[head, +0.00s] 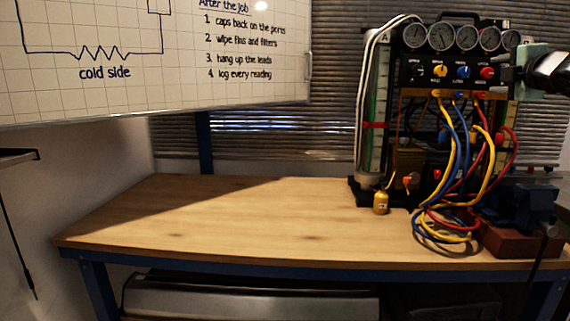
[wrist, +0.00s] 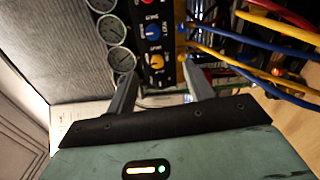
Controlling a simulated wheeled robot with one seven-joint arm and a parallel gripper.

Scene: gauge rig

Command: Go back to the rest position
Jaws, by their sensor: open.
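My gripper (wrist: 158,93) is open in the wrist view, its two grey fingers apart and nothing held between them. Beyond the fingers is the gauge rig's black panel, with a yellow knob (wrist: 156,62) and a blue knob (wrist: 152,32). In the head view my gripper (head: 521,72) comes in from the right edge, close to the right side of the gauge rig (head: 430,73); its fingertips are hard to make out there. The rig has a row of gauges (head: 440,36) on top and yellow, blue and red hoses (head: 462,150) hanging to the bench.
The wooden workbench (head: 230,215) is clear on its left and middle. A small brass-coloured bottle (head: 381,203) stands before the rig. Coiled hoses lie at the bench's right, beside a brown block (head: 505,240) under a dark blue device (head: 528,205). A whiteboard (head: 260,80) hangs at upper left.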

